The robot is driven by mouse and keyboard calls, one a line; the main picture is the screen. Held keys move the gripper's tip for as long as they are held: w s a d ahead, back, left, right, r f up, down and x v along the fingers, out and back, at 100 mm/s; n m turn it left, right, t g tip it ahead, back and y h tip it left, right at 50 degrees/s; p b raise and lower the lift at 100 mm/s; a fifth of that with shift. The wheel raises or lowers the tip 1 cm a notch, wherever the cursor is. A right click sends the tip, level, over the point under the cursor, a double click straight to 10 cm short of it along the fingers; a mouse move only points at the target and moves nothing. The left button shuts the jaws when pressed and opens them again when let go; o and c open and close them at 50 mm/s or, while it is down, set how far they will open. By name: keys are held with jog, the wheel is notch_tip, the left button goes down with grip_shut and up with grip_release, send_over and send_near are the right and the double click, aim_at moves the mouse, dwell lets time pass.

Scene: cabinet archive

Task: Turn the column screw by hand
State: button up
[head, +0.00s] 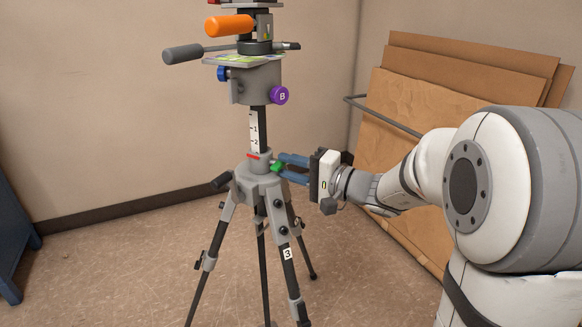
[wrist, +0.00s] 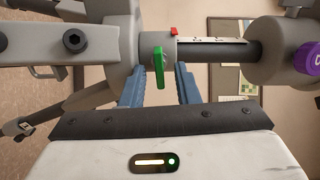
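The green screw (head: 277,167) sits on the side of the tripod's collar, at the foot of the centre column (head: 255,135). I take it to be the column screw. In the wrist view the green screw (wrist: 159,68) is a flat wing-shaped handle seen nearly edge-on. My gripper (head: 284,168) reaches in from the right with two blue fingers. In the wrist view my gripper (wrist: 161,82) is open, with one finger on each side of the screw and a visible gap to both.
A purple knob marked B (head: 279,95) and a blue knob (head: 222,73) are on the bracket above. An orange handle (head: 229,26) and a grey handle (head: 183,54) stick out higher up. Tripod legs spread below. Brown boards (head: 420,105) lean behind my arm.

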jog(key=b+v, duration=0.2)
jog(key=v, duration=0.4)
dwell(0.5)
